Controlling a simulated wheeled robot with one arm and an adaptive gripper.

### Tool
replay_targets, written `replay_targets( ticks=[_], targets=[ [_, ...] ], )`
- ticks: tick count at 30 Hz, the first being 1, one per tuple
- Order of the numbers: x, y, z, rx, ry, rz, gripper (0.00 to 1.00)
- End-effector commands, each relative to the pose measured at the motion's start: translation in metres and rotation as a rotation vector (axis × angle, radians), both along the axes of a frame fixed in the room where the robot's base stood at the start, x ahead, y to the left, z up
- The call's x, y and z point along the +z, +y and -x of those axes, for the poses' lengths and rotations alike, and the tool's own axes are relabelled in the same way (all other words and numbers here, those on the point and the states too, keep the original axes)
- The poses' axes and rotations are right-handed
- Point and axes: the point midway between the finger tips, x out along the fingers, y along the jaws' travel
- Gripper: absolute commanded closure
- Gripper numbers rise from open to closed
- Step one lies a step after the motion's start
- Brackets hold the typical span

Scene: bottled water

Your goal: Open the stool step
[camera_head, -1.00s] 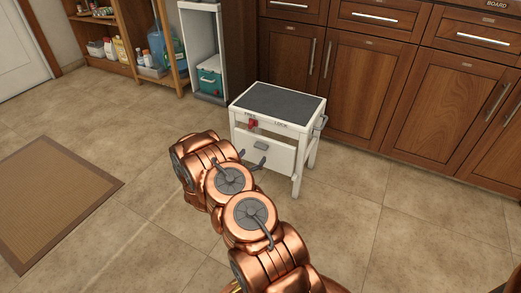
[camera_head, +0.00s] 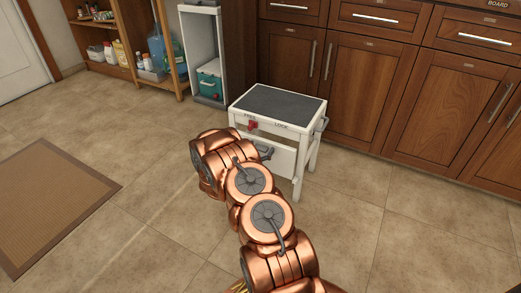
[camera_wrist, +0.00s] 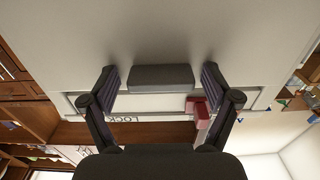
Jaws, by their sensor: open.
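The white stool (camera_head: 304,146) has a dark grey top (camera_head: 278,103) and stands by the cabinets. Its front rail carries the words FREE and LOCK, and a red latch (camera_head: 252,125) sits near the FREE end. The latch also shows in the wrist view (camera_wrist: 198,108), where the LOCK lettering is upside down. A grey bar-like handle (camera_wrist: 161,77) is on the white front panel. My gripper (camera_wrist: 160,80) is open, with one finger on each side of the handle and a gap at both. In the head view my arm covers the stool's lower left and most of the gripper.
Wooden cabinets (camera_head: 365,85) with metal handles stand behind and right of the stool. A grey-white shelf unit (camera_head: 203,45) holds a teal box (camera_head: 209,82). A brown mat (camera_head: 45,205) lies at left. The tiled floor in front and at right is clear.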

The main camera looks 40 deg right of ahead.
Motion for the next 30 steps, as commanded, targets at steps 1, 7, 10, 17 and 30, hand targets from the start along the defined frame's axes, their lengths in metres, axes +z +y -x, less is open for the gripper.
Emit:
replay_targets(
  ticks=[1, 7, 10, 17, 30],
  targets=[
    [0.0, 0.0001, -0.0001, 0.0, 0.0, 0.0, 0.12],
    [0.0001, 0.0003, -0.0002, 0.0, 0.0, 0.0, 0.28],
    [0.0001, 0.0003, -0.0002, 0.0, 0.0, 0.0, 0.39],
    [0.0002, -0.0004, 0.0001, 0.0, -0.001, 0.001, 0.62],
    [-0.0002, -0.001, 0.0009, -0.002, -0.001, 0.0, 1.0]
  ],
)
